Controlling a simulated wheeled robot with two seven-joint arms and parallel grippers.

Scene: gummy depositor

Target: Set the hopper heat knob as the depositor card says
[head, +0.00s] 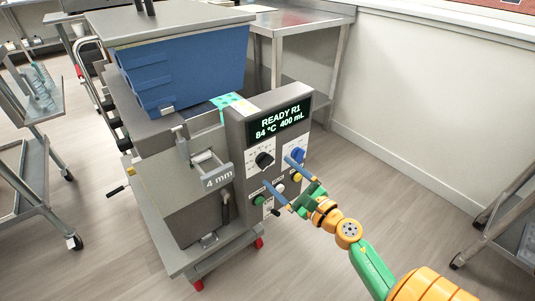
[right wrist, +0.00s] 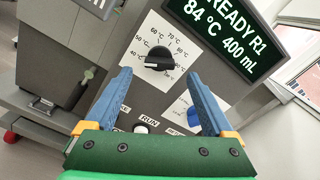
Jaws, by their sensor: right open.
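The depositor (head: 185,190) stands in the middle of the head view. Its display (head: 278,123) reads "READY R1 84 °C 400 mL". The black knob (head: 264,159) sits below the display on a white dial; in the right wrist view this knob (right wrist: 158,60) has degree marks around its upper side, with 40 to 80 °C legible. Its bar lies roughly level; I cannot tell which mark it points to. My right gripper (head: 277,172) is open and empty before the panel. In the right wrist view its fingers (right wrist: 157,74) flank the space just below the knob, apart from it. No readable card shows.
A blue knob (head: 298,154), yellow button (head: 297,178), white button (head: 279,188) and green button (head: 259,200) crowd the panel. A "4 mm" plate (head: 218,178) juts out left of it.

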